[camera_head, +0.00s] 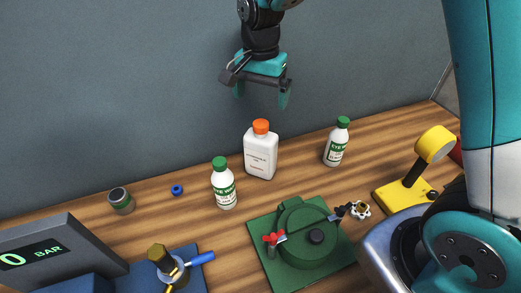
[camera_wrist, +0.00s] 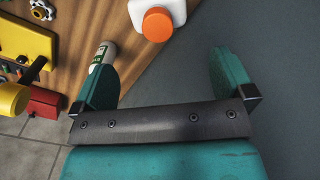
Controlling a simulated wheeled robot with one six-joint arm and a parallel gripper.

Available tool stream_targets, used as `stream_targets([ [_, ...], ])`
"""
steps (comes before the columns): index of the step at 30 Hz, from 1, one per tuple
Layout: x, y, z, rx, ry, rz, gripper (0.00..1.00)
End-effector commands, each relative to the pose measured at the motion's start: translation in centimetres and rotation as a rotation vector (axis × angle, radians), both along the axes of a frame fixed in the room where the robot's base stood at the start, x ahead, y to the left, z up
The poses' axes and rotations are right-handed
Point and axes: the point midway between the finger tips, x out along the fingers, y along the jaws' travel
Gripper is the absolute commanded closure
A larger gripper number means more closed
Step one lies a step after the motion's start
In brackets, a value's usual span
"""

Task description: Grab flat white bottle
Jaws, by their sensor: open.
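The flat white bottle (camera_head: 261,155) has an orange cap and a printed label. It stands upright on the wooden bench near the back wall. It also shows at the top of the wrist view (camera_wrist: 172,12), partly cut off by the frame edge. My gripper (camera_head: 262,92) is open and empty, above the bottle and apart from it, with its fingers pointing down.
Green-capped eye wash bottles stand left (camera_head: 224,187) and right (camera_head: 337,143) of the white bottle. A green valve fixture (camera_head: 305,235), a yellow stand (camera_head: 405,195), a blue ring (camera_head: 177,190), a small jar (camera_head: 121,201) and a gauge display (camera_head: 45,255) share the bench (camera_head: 150,228). The wall (camera_head: 100,90) is close behind.

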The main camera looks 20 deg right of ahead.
Motion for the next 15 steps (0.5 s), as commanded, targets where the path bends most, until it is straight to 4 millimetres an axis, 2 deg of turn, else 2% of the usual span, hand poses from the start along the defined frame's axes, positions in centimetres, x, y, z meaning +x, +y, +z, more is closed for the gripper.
stream_targets([
  [6, -0.1, 0.0, -4.5, 0.000, 0.004, 0.003, 0.00],
  [9, -0.1, 0.0, -5.8, 0.000, 0.003, 0.003, 0.00],
  [15, -0.1, 0.0, -7.0, 0.001, 0.002, 0.004, 0.00],
])
